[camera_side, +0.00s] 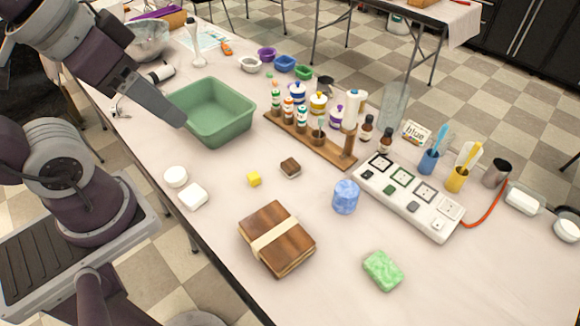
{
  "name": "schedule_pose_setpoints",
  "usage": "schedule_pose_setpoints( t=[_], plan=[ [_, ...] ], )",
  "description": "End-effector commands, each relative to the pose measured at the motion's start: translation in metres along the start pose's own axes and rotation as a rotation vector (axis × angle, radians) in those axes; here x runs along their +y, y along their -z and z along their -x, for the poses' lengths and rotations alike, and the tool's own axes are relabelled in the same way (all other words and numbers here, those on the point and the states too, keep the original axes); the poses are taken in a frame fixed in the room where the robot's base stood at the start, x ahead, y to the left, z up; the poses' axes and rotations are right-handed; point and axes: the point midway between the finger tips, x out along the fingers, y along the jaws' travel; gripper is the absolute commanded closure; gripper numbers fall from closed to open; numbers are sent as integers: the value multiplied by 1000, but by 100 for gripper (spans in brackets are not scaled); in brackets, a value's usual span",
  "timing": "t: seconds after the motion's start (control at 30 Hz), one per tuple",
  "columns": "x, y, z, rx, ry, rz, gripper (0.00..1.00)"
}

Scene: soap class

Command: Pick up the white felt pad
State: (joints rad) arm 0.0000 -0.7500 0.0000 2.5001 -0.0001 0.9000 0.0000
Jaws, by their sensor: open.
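A long white board (400,212) at the right carries a row of framed squares and a row of small dark, green, grey and white pieces. The small white piece (437,224) at its near right end looks like the white felt pad, but it is too small to be sure. A white square block (192,197) and a white round piece (175,176) lie at the table's left edge. My gripper (181,122) is at the upper left, beside the green tub's left wall, far from the board. It is open, and its fingers are hard to make out.
A green tub (213,138) stands next to my gripper. A wooden rack (300,137) of bottles stands between it and the board. A blue cylinder (345,197), a banded wooden block (277,238) and a green soap bar (383,270) lie nearer. A red cord (487,215) leaves the board.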

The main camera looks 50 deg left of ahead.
Motion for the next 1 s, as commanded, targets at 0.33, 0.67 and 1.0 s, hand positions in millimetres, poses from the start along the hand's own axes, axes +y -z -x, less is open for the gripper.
schedule_pose_setpoints(
  t=[0.33,0.67,1.0],
  plan=[
    [0,2,-1,1,2,-1,33],
    [-51,137,-139,119,112,-168,33],
    [-73,147,-354,366,-17,-310,33]
  ],
)
